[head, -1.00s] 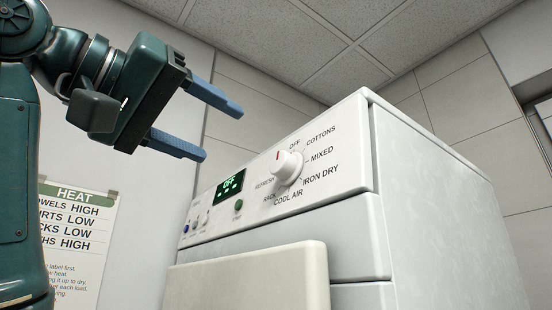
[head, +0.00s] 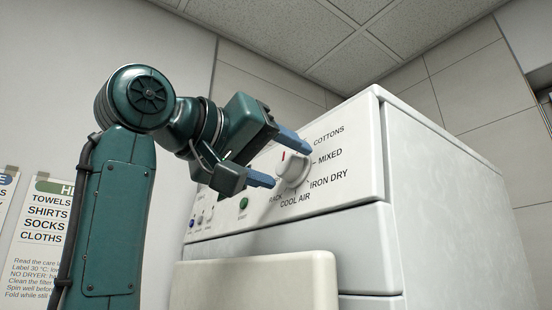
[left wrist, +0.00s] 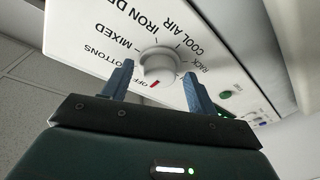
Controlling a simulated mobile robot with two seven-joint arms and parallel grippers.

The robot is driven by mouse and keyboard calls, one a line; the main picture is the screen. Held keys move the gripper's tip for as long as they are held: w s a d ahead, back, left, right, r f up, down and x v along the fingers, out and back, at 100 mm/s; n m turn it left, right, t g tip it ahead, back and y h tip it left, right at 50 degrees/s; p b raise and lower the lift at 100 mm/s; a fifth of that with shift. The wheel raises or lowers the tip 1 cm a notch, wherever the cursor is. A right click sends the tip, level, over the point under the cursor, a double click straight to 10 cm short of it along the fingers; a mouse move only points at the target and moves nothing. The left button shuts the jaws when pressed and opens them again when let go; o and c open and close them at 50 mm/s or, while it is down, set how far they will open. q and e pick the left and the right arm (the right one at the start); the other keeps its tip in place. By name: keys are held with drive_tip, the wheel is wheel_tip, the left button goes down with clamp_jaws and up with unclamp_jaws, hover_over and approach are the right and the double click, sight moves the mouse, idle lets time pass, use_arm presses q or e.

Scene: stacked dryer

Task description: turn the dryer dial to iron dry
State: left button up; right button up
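The white round dial (head: 294,172) is on the dryer's front panel (head: 345,195). Its red mark is at its upper left in the head view, away from the IRON DRY label (head: 328,178). The OFF label is hidden behind my left gripper. My left gripper (head: 288,163) is open in front of the panel, one finger above the dial and one below left. In the left wrist view the dial (left wrist: 158,66) sits between the tips of the open gripper (left wrist: 158,71), with gaps at both sides. Contact is not visible. My right gripper is not in view.
A green button (head: 243,203) and small knobs (head: 200,218) are left of the dial. My left gripper hides the display. A pale door (head: 255,285) juts out below. A wall poster (head: 40,230) hangs at the left.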

use_arm(q)
drive_tip(key=c, duration=1)
